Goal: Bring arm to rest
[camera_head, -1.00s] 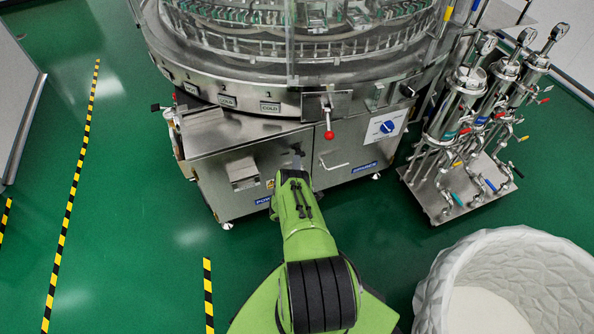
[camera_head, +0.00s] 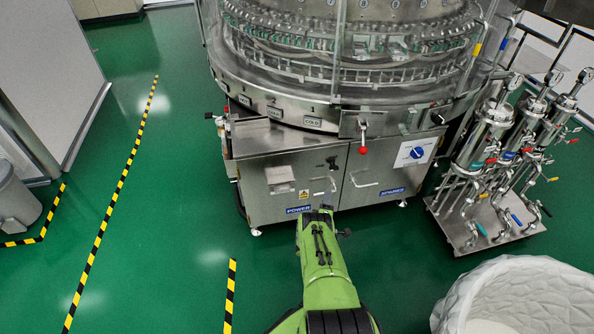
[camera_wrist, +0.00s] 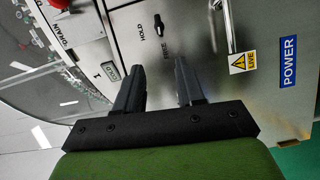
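My green arm reaches up from the bottom of the head view, and my gripper (camera_head: 326,205) is at its far end, in front of the washer's lower front. In the wrist view, the two dark fingers of my gripper (camera_wrist: 158,75) stand apart with nothing between them. The steel rotary washer (camera_head: 295,160) fills the upper middle of the head view. Its front panel (camera_wrist: 205,70) lies beyond my fingers in the wrist view, with a small black knob (camera_wrist: 158,24) marked HOLD and FREE. I cannot tell the exact gap to the panel.
A red ball-ended lever (camera_head: 363,150) and a blue dial (camera_head: 417,152) are on the washer's front. A cart of steel cylinders (camera_head: 490,215) stands to the right. A white textured tub (camera_head: 470,295) is at bottom right. Green floor with striped tape (camera_head: 115,195) lies clear at left.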

